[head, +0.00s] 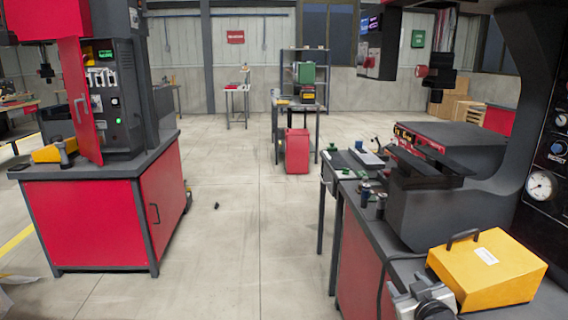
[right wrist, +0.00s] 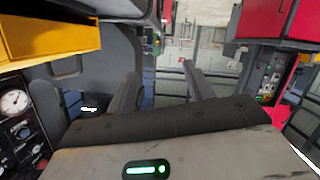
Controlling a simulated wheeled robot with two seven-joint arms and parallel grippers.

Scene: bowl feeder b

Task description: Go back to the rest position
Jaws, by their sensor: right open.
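My right gripper (head: 424,298) shows at the bottom edge of the head view, as grey metal parts partly cut off by the frame. It is just left of the yellow box on the right workbench. In the right wrist view the two dark fingers of this gripper (right wrist: 162,78) stand apart, with nothing held between them. My left gripper is not in view.
A yellow box (head: 488,268) with a black handle is close beside my right gripper. A dark press (head: 440,195) and a gauge panel (head: 541,185) stand at the right. A red cabinet (head: 100,222) stands at left. The middle floor (head: 245,240) is mostly clear.

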